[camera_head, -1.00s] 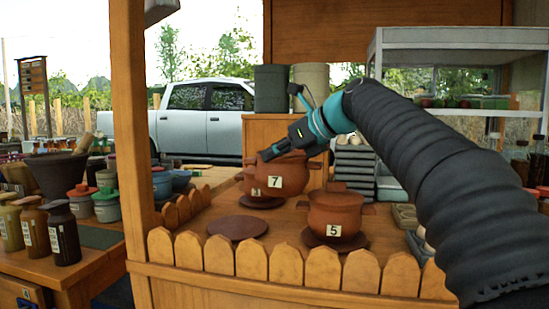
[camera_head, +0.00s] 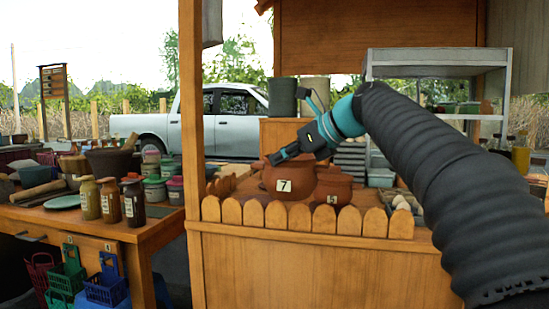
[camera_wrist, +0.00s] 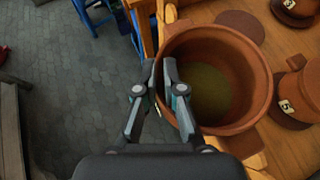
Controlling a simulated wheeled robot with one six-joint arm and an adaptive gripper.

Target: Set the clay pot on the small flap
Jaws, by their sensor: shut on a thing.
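The brown clay pot marked 7 (camera_head: 284,186) is in my gripper (camera_head: 273,160), behind the picket edge of the stall counter in the head view. In the wrist view, my gripper (camera_wrist: 170,72) is shut on the left rim of this pot (camera_wrist: 235,83). The pot is upright, open at the top, with an olive-coloured inside bottom. Whether its base touches the counter is hidden. A small flap cannot be clearly identified in either view.
A pot marked 5 (camera_head: 334,188) stands close to its right. A picket fence (camera_head: 300,219) edges the counter. A wooden post (camera_head: 193,120) divides the stall from a left table with bottles (camera_head: 133,202).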

